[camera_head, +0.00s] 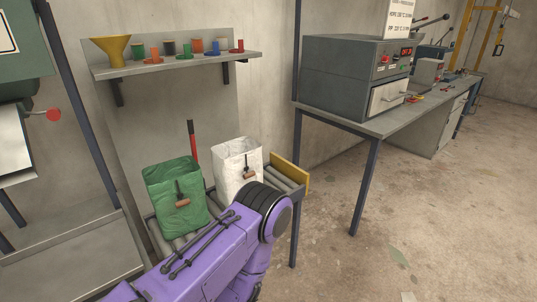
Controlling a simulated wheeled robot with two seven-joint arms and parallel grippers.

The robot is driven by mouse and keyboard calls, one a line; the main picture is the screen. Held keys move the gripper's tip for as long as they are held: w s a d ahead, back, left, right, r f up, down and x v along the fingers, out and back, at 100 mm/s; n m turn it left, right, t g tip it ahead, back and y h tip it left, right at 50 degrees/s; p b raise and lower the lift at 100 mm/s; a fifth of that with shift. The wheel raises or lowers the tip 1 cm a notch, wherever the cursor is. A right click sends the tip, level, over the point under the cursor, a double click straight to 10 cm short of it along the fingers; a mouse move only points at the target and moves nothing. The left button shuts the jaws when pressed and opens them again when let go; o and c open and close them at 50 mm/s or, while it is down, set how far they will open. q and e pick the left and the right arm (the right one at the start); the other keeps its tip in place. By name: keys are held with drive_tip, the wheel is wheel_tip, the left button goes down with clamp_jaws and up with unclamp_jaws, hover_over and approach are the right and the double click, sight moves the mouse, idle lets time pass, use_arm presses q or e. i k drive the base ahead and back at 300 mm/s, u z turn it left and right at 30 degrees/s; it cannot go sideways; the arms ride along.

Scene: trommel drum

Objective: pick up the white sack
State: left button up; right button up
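The white sack (230,162) stands upright and open-topped on a short roller stand (282,181). A small dark fitting with a brown wooden handle (249,176) hangs on its front. A green sack (160,190) with a similar handle stands just left of it. A purple arm link of mine reaches up from the bottom of the view, in front of the stand, and its dark round joint covers part of the rollers below the white sack. Neither of my grippers shows, so I cannot see their fingers.
A yellow end plate (288,172) closes the stand's right end. A red-handled pole (192,142) rises behind the sacks. A wall shelf (175,66) with a funnel and several spools hangs above. A bench (366,122) with a grey oven (340,75) is at right; floor before it is clear.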

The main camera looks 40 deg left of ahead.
sight(229, 162)
drive_tip(key=i, duration=2.1)
drive_tip(key=u, duration=3.6)
